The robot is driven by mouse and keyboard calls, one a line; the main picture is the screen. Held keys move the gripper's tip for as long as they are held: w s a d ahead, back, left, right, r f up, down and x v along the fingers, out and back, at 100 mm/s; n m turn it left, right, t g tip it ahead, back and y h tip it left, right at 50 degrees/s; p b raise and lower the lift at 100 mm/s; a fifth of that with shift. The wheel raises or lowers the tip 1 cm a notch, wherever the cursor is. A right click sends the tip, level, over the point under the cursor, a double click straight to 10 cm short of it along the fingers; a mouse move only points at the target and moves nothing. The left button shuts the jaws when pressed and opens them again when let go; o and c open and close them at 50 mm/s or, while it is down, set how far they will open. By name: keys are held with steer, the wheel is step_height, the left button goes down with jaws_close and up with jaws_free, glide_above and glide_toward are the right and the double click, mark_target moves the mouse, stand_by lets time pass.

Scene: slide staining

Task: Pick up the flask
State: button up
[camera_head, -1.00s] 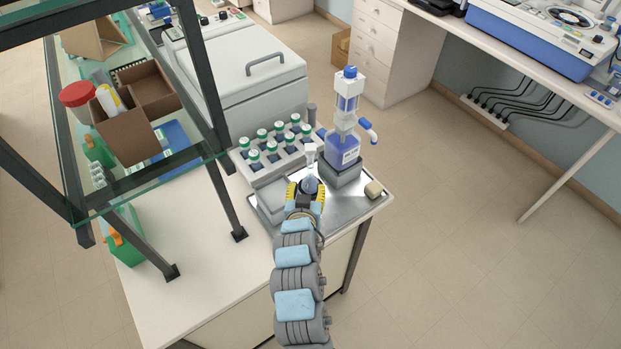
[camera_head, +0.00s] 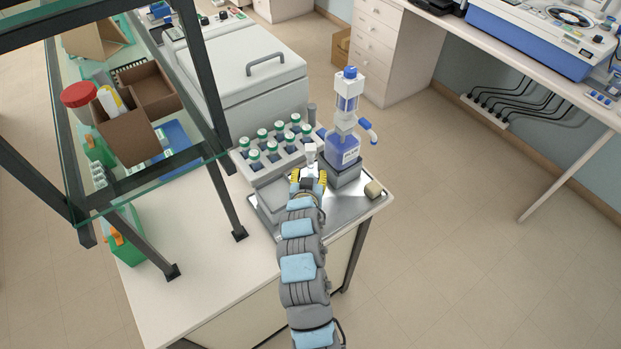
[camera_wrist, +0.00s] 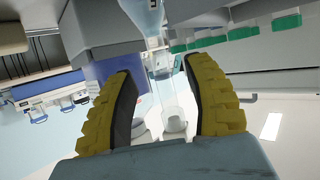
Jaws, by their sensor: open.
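The flask shows in the head view as a clear neck (camera_head: 309,152) standing up just beyond my gripper (camera_head: 308,177); its body is hidden behind the gripper. In the wrist view, which looks upside down, the flask's bluish body with dark markings (camera_wrist: 142,12) is at the top edge. A clear, neck-like part (camera_wrist: 166,92) extends down from it between the two yellow-padded fingers. My gripper (camera_wrist: 160,66) is open, with a finger on each side of the flask and visible gaps beside the clear part.
A blue bottle dispenser (camera_head: 343,150) stands close on the right, on a metal tray (camera_head: 345,207). A rack of green-capped bottles (camera_head: 293,156) is just behind. A beige block (camera_head: 373,189) sits at the tray's right. A shelf frame (camera_head: 222,195) stands left.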

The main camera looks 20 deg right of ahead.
mark_target(310, 171)
steer(key=x, duration=0.3)
steer(key=shift+w+d+f, duration=0.1)
steer(key=shift+f, duration=0.05)
steer(key=shift+w+d, duration=0.15)
steer(key=shift+w, duration=0.15)
jaws_close()
